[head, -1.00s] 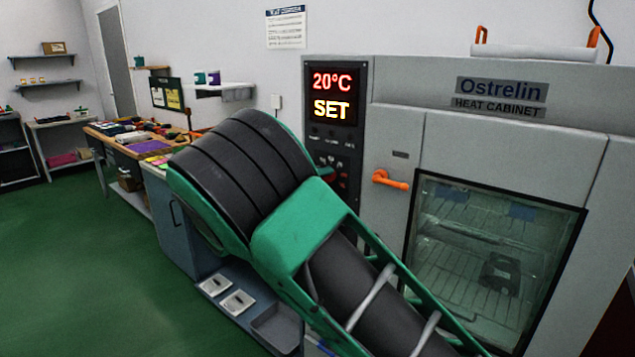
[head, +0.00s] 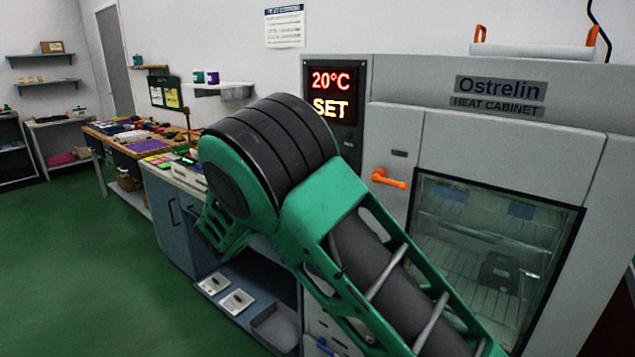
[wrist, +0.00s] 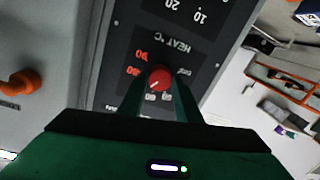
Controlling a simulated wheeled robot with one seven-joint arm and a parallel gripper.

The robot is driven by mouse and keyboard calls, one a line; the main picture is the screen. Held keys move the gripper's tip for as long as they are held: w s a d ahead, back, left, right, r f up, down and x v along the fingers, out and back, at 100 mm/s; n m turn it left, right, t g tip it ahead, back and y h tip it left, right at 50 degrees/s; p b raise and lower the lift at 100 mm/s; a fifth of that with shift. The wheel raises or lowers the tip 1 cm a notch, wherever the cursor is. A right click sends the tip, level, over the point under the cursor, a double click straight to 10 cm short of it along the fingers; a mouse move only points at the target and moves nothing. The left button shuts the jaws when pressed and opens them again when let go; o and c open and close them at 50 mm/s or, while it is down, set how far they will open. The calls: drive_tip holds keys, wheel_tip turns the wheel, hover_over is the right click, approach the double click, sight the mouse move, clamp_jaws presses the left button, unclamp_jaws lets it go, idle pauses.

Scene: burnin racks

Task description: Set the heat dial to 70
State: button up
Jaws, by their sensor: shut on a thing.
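The red heat dial (wrist: 159,77) sits on the dark control panel (wrist: 193,47) in the wrist view, which shows the panel upside down. My gripper (wrist: 161,84) is shut on the dial, with one green finger on each side of it. A pale pointer mark shows on the dial's face, towards the lower left. In the head view the display (head: 331,93) reads 20°C above SET. There my arm hides the dial and my gripper.
The grey heat cabinet (head: 395,110) has an orange door handle (head: 389,179), which also shows in the wrist view (wrist: 18,84), and a glass window (head: 490,250). A blue-grey bench (head: 180,215) stands left of it. Green floor (head: 70,260) is open at the left.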

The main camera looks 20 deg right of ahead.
drive_tip(key=shift+f+m, duration=0.15)
drive_tip(key=shift+m, duration=0.25)
drive_tip(key=o, duration=1.1)
drive_tip(key=shift+d, duration=0.1)
drive_tip(key=shift+c, duration=0.2)
drive_tip(key=v, duration=1)
drive_tip(key=shift+s+a, duration=0.15)
drive_tip(key=shift+a, duration=0.25)
